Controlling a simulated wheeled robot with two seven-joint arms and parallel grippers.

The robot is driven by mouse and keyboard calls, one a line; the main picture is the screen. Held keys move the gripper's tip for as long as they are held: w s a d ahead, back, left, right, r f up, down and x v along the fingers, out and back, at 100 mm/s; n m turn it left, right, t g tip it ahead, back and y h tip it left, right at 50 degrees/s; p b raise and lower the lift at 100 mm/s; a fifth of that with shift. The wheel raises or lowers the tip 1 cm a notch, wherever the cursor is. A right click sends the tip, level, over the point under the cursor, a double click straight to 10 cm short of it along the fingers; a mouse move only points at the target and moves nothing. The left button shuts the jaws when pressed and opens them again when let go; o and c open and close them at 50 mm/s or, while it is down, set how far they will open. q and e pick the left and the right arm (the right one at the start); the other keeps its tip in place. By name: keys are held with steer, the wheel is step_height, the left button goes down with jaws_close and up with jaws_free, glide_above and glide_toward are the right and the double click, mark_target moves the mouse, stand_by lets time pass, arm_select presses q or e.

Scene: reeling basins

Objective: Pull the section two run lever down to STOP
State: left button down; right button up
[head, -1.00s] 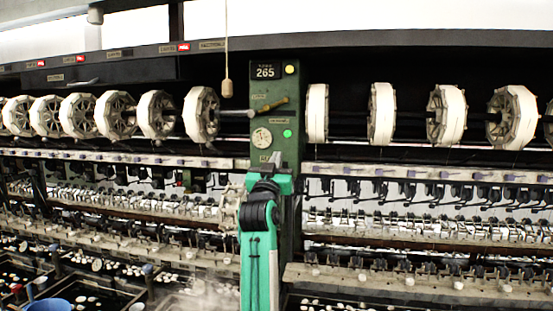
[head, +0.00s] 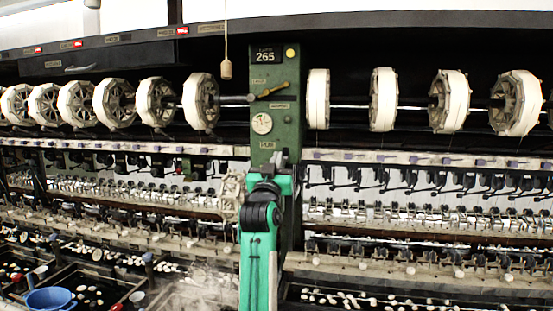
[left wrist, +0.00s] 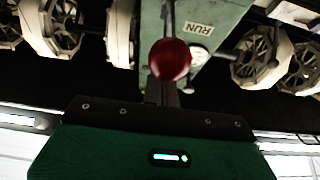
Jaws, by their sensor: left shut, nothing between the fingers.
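The green section post (head: 289,145) with plate 265 stands at mid-picture in the head view. In the left wrist view a dark red round knob (left wrist: 170,60) sits on a grey stem, beside a RUN label (left wrist: 200,28) that reads upside down. My left gripper (left wrist: 162,92) is shut and empty, its dark fingers right at the knob; whether they touch it I cannot tell. In the head view my left gripper (head: 272,162) is in front of the post's lower part and hides what is behind it. The lever's exact position cannot be told. My right gripper is not in view.
A brass handle (head: 272,90) and a round dial (head: 262,123) are on the post above my gripper. White reels (head: 318,98) line both sides. Ledges with thread guides run below, and basins with a blue bowl (head: 50,300) are at lower left.

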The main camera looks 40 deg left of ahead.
arm_select(q)
steer(key=shift+s+r+p, duration=0.1)
steer(key=shift+r+p, duration=0.6)
steer(key=shift+r, duration=0.1)
steer(key=b+v, duration=0.4)
steer(key=v, duration=1.2)
steer(key=shift+f, duration=0.15)
